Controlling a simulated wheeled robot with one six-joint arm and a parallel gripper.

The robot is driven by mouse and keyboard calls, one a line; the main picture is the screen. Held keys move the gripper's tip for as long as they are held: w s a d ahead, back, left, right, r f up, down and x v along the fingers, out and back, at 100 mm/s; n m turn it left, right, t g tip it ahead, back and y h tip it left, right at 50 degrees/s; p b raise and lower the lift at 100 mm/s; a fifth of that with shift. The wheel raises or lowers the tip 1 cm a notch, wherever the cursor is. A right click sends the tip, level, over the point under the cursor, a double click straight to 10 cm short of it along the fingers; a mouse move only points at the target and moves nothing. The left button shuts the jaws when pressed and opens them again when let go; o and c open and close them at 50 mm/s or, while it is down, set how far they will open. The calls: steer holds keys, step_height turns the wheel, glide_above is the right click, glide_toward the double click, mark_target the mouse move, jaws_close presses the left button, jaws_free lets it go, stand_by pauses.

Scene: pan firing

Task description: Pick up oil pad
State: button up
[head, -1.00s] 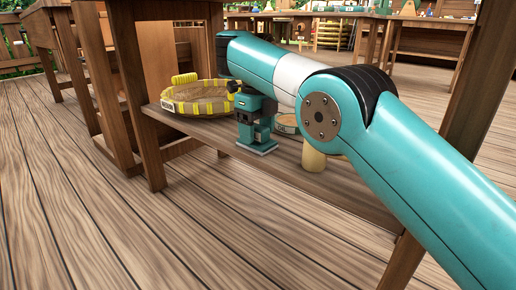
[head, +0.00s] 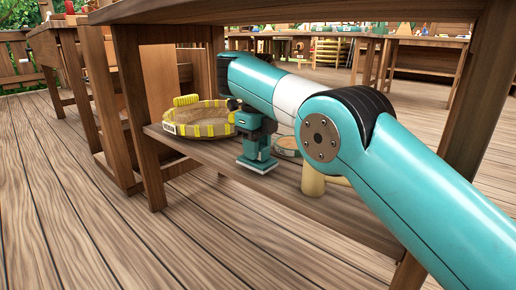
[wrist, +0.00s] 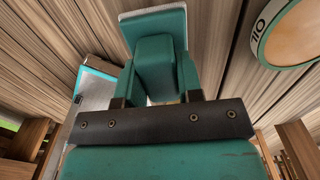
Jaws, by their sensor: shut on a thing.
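The oil pad (head: 257,163), a teal block on a flat teal plate with a pale edge, is between the fingers of my gripper (head: 250,125) at the lower shelf. In the wrist view the oil pad (wrist: 160,22) extends beyond the fingers, and my gripper (wrist: 156,80) is shut on its block from both sides. The pad is upright in the head view. I cannot tell whether its plate touches the shelf or hangs just above it. A round dish marked OIL (wrist: 290,35) lies to its right; the dish (head: 287,146) is partly hidden by my arm in the head view.
A round brown tray with a yellow striped rim (head: 220,133) stands left of the pad on the wooden shelf (head: 310,213). A pale wooden cylinder (head: 313,181) stands to the right. The tabletop (head: 330,12) is overhead, with table legs around. The deck at left is clear.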

step_height(320, 180, up, 3)
steer(key=shift+f+p, duration=0.15)
steer(key=shift+p, duration=0.85)
steer(key=s+a+b, duration=0.3)
steer(key=s+a, duration=0.9)
steer(key=shift+s+a+f, duration=0.3)
steer(key=shift+s+a, duration=0.05)
steer(key=shift+s, duration=0.05)
steer(key=shift+o, duration=1.1)
steer(key=shift+c, duration=0.5)
